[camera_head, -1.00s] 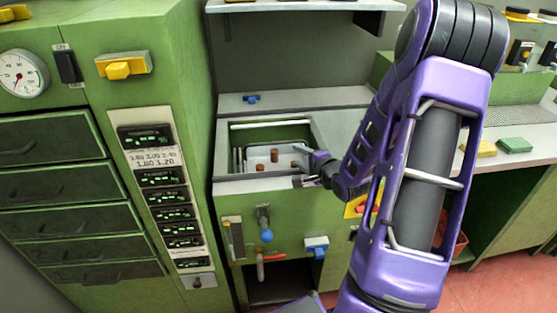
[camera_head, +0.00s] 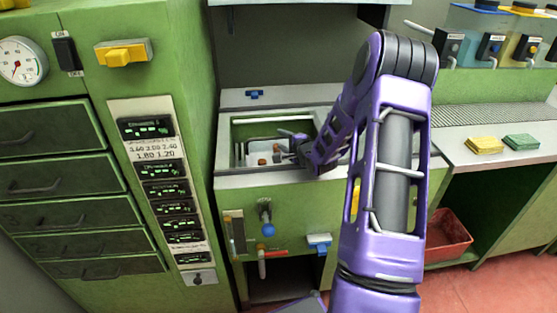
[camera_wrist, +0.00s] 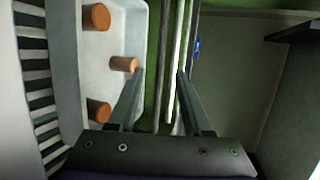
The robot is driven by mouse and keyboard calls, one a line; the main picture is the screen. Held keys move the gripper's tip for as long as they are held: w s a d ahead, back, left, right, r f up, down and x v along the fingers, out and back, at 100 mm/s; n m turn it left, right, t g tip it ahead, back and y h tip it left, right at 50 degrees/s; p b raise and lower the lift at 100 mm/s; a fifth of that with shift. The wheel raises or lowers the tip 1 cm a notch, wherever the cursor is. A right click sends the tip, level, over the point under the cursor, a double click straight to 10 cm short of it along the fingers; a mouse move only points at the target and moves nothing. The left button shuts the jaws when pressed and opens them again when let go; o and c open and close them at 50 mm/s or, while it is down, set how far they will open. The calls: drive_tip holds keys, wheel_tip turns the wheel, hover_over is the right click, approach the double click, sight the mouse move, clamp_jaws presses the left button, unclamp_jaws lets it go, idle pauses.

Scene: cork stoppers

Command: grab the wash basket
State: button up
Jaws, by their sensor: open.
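The wash basket, a pale grey-white open container (camera_head: 256,153), sits inside the green sink basin in the head view. Brown cork stoppers (camera_head: 262,162) are in it. In the wrist view the basket (camera_wrist: 127,38) lies left of my fingers, with several corks (camera_wrist: 97,17) inside. My gripper (camera_wrist: 160,75) is open, its two fingers apart. Thin pale and dark rods (camera_wrist: 174,60) show between and beyond the fingertips; I cannot tell whether they belong to the basket. In the head view my gripper (camera_head: 288,145) is over the basin's right part, and my arm hides some of it.
A green cabinet with drawers (camera_head: 60,190) stands at left. A shelf (camera_head: 285,3) hangs above. At right are a counter with yellow (camera_head: 484,145) and green (camera_head: 521,142) blocks and a red bin (camera_head: 448,235) below.

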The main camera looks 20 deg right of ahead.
sight(279, 138)
drive_tip(key=x, duration=0.3)
drive_tip(key=shift+w+d+f, duration=0.1)
drive_tip(key=shift+w+f, duration=0.05)
drive_tip(key=shift+w, duration=0.25)
clamp_jaws()
idle(1.1)
